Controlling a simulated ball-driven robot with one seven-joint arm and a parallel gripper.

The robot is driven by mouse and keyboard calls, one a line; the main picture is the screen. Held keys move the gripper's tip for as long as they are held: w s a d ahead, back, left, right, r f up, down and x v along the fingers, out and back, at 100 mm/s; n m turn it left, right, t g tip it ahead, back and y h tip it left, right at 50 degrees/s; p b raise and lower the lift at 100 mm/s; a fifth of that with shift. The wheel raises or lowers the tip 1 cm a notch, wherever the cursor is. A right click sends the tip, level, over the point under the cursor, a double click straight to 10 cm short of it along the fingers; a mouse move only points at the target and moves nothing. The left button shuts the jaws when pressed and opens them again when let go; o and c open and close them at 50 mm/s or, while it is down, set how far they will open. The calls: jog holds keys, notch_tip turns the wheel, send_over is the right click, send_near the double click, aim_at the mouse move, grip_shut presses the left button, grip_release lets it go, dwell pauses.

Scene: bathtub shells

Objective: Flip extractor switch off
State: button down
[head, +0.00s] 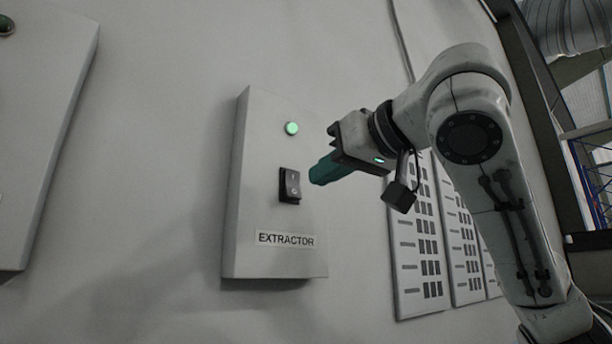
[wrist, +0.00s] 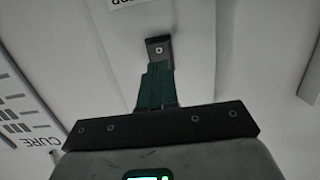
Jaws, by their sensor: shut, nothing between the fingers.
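The extractor box (head: 265,215) is a pale panel on the wall with an "EXTRACTOR" label (head: 285,240). Its black rocker switch (head: 290,185) sits above the label, below a lit green lamp (head: 292,128). My gripper (head: 318,175) has green fingers, shut and empty, just right of the switch in the head view. In the wrist view the shut fingers (wrist: 155,85) point at the switch (wrist: 158,47), and their tips overlap its lower part. I cannot tell whether they touch it. The lamp does not show in the wrist view.
Another wall box (head: 40,120) stands at the left edge, with bare wall between it and the extractor box. Panels with rows of small dark switches (head: 420,245) are on the wall to the right, behind my arm. A metal duct (head: 575,25) shows at top right.

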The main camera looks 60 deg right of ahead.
aim_at(294, 192)
jog(key=p+x, duration=0.1)
jog(key=x, duration=0.4)
jog(key=shift+f, duration=0.1)
jog(key=shift+w+f+t+b, duration=0.2)
jog(key=shift+f+t+b, duration=0.2)
jog(key=shift+b, duration=0.75)
jog(key=b, duration=0.1)
jog(key=t+b, duration=0.1)
jog(key=b, duration=0.1)
jog(key=shift+w+f+h, duration=0.2)
jog(key=shift+f+h, duration=0.05)
jog(key=shift+h, duration=0.05)
jog(key=shift+d+r+t, duration=0.1)
jog(key=shift+r+t, duration=0.2)
jog(key=shift+r, duration=0.15)
